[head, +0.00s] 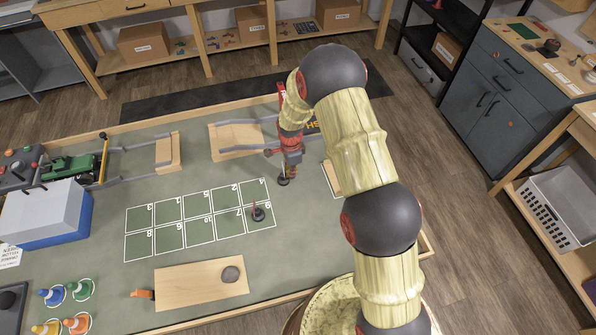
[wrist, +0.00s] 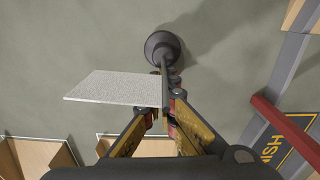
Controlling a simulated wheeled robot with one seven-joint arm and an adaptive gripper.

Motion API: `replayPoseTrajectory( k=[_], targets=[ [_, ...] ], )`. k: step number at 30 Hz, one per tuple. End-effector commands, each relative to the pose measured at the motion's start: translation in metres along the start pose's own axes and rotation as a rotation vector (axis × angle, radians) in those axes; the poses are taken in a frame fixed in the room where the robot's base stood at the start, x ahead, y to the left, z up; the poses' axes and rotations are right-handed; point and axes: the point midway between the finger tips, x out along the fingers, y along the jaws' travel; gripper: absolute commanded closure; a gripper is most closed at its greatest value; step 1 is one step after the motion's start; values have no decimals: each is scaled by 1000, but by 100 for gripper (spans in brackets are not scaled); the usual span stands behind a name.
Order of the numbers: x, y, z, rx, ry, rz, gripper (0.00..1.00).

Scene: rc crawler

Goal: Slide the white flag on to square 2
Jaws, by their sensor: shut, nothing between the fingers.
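The white flag (wrist: 115,88) shows in the wrist view as a pale speckled sheet on a dark pole with a round black base (wrist: 163,46). In the head view its base (head: 284,181) stands on the grey mat, right of the numbered grid. My gripper (head: 288,153) is over it, pointing down; in the wrist view its fingertips (wrist: 164,108) are shut beside the pole, with nothing visible held. Whether they touch the pole I cannot tell. Square 2 (head: 228,198) is in the grid's upper row, second from the right, and looks empty.
A red flag (head: 257,213) stands on the lower-right end square. A wooden ramp (head: 236,141) with grey rails lies above the grid. A wooden board (head: 202,284) with a grey stone lies below. The green crawler (head: 72,168) is at left. Mat between flag and grid is clear.

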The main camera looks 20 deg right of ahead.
Motion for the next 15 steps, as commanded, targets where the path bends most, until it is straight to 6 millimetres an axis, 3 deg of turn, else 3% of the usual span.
replayPoseTrajectory(
  k=[3,15],
  targets=[
    [-1,0,38,-8,0,-2,100],
    [0,0,158,-7,0,-2,100]
  ],
)
